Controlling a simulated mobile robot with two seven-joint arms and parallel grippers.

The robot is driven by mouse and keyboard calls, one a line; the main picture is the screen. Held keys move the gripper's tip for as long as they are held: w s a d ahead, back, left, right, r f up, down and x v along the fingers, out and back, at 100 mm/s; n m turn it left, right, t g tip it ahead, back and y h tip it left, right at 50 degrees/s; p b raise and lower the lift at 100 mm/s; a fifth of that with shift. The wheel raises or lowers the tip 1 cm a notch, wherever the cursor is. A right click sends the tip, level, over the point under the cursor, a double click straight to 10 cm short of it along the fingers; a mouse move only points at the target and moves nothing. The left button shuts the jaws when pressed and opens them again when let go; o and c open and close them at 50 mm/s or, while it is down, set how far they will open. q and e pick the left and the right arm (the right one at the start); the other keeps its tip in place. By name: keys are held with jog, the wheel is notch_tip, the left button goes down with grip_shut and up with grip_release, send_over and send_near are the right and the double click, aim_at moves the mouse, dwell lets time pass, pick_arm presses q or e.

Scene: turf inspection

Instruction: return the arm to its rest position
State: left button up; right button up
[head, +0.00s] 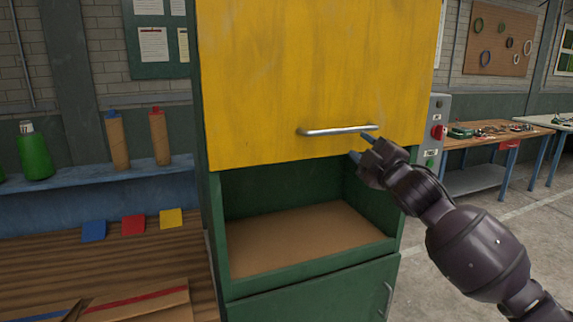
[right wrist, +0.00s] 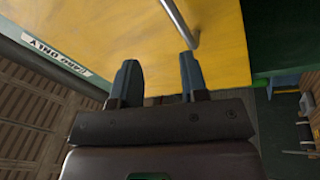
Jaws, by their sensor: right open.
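My right gripper (head: 361,148) is in front of the yellow cabinet door (head: 290,70), at the right end of its silver bar handle (head: 325,131). Its two blue-grey fingers are apart with nothing between them. In the right wrist view the fingers (right wrist: 158,80) point at the yellow door (right wrist: 120,30), and the handle (right wrist: 183,22) lies just beyond the right finger. I cannot tell whether a finger touches the handle. The door is raised above an open, empty compartment with a brown floor (head: 300,240). My left gripper does not show.
The green cabinet frame (head: 212,240) surrounds the compartment. At left, a blue shelf (head: 70,180) holds a green bottle (head: 34,155) and two brown tubes. A grey control box with a red knob (head: 437,132) stands behind my right arm. Workbenches (head: 480,145) stand farther right, with open floor before them.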

jog(key=s+d+f+m+g+h, duration=0.15)
jog(key=s+f+m, duration=0.3)
jog(key=f, duration=0.55)
jog(key=s+d+f+m+h, duration=0.1)
jog(key=s+d+f+m, duration=0.15)
jog(key=s+f, duration=0.55)
jog(key=s+d+f+m+g+h, duration=0.1)
jog(key=s+f+m+h, duration=0.3)
jog(key=f, duration=0.8)
jog(key=s+d+f+m+g, duration=0.2)
jog(key=s+f+m, duration=0.1)
jog(key=s+f, duration=0.6)
jog(key=s+d+f+m+g+h, duration=0.1)
jog(key=s+d+f+m+g, duration=0.1)
jog(key=s+f, duration=0.8)
jog(key=s+g, duration=0.1)
jog(key=s, duration=0.2)
jog(key=shift+s+d+f+m, duration=0.2)
jog(key=shift+s+m, duration=0.1)
jog(key=shift+m, duration=0.1)
